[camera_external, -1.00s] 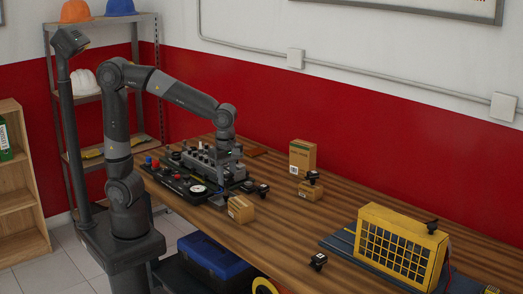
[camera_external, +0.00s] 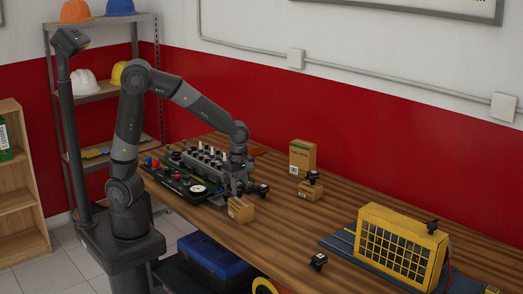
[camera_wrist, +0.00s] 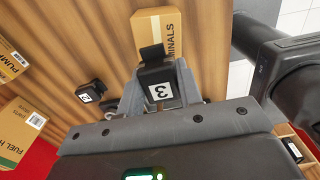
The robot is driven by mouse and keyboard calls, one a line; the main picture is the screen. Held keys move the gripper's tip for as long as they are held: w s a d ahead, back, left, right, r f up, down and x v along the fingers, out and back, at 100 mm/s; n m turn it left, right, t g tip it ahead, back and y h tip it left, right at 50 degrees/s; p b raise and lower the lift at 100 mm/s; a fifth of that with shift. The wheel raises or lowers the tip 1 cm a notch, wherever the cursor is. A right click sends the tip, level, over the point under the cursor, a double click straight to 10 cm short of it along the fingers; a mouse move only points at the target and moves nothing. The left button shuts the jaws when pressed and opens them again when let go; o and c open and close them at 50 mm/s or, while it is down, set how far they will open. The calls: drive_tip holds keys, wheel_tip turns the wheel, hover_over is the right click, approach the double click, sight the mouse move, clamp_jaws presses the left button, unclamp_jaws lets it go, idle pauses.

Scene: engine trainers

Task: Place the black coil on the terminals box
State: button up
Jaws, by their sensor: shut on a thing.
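My gripper (camera_external: 238,184) is shut on a black coil marked 3 (camera_wrist: 158,92), held between its fingers in the wrist view. In the external view my gripper mostly hides this coil, and its height above the table is hard to tell. The terminals box (camera_external: 241,208), a small cardboard box, sits on the table just in front of my gripper. In the wrist view the terminals box (camera_wrist: 163,32) lies just beyond the held coil, its top partly covered by the coil. I cannot tell whether they touch.
Another black coil, marked 2 (camera_wrist: 92,91), stands on the table (camera_external: 275,230) nearby. Two more cardboard boxes (camera_external: 302,156) (camera_external: 310,191) stand behind, the smaller with a coil (camera_external: 312,177) on top. The engine trainer (camera_external: 190,175) is at left. A yellow unit (camera_external: 395,245) stands at right.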

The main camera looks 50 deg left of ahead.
sight(239, 184)
drive_tip(key=shift+f, duration=0.65)
drive_tip(key=o, duration=1)
drive_tip(key=shift+f, duration=0.15)
drive_tip(key=shift+o, duration=0.2)
wheel_tip(239, 184, up, 12)
drive_tip(key=shift+r, duration=0.2)
